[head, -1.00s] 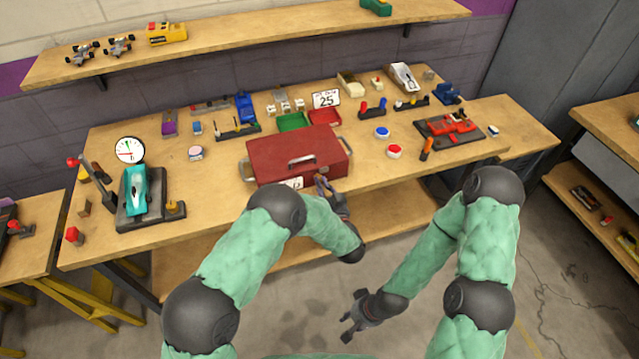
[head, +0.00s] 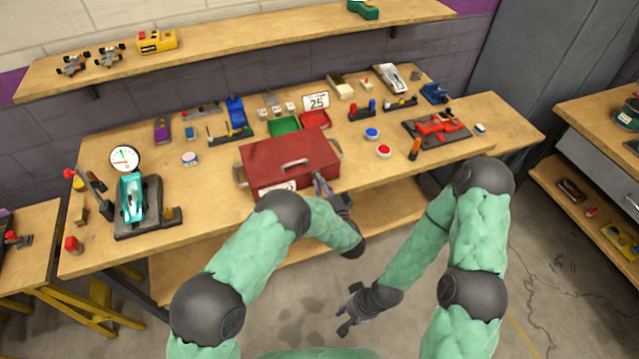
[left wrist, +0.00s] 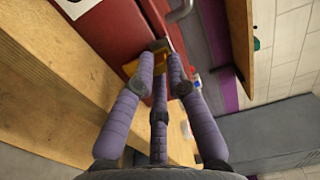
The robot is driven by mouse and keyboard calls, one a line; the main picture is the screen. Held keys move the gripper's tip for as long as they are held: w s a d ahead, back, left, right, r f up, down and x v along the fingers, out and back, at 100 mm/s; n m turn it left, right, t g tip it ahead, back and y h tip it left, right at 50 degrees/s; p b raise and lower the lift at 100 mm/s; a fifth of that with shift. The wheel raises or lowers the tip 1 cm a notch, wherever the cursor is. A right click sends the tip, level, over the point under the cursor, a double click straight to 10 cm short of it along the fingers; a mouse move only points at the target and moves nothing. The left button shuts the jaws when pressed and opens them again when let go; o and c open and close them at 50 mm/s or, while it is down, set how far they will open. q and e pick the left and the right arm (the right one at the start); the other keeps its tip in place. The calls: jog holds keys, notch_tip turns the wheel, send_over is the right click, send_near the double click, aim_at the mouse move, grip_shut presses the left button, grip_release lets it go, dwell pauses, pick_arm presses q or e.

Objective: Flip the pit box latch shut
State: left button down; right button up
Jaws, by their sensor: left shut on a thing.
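The red pit box (head: 286,160) stands shut on the workbench, near its front edge, with a grey handle on its lid. My left gripper (head: 322,187) is at the right part of the box's front face. In the left wrist view its purple fingers (left wrist: 160,72) are shut on the yellow latch (left wrist: 132,67) on the red box front (left wrist: 110,30). The fingers hide part of the latch, so its exact angle cannot be told. My right gripper (head: 350,312) hangs low over the floor in front of the bench, with its fingers spread and empty.
The workbench (head: 215,190) holds a teal car on a dark stand (head: 132,200) at left. Blue (head: 372,133) and red (head: 384,151) buttons and an orange-handled tool (head: 414,148) are right of the box. Green (head: 284,125) and red trays (head: 314,119) stand behind it.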

pick_arm(q)
jog(key=shift+f, duration=0.2)
dwell(0.3)
jog(key=c, duration=1.5)
grip_release()
jog(key=shift+d, duration=0.1)
jog(key=shift+r, duration=0.1)
notch_tip(320, 180, up, 10)
jog(key=shift+f, duration=0.1)
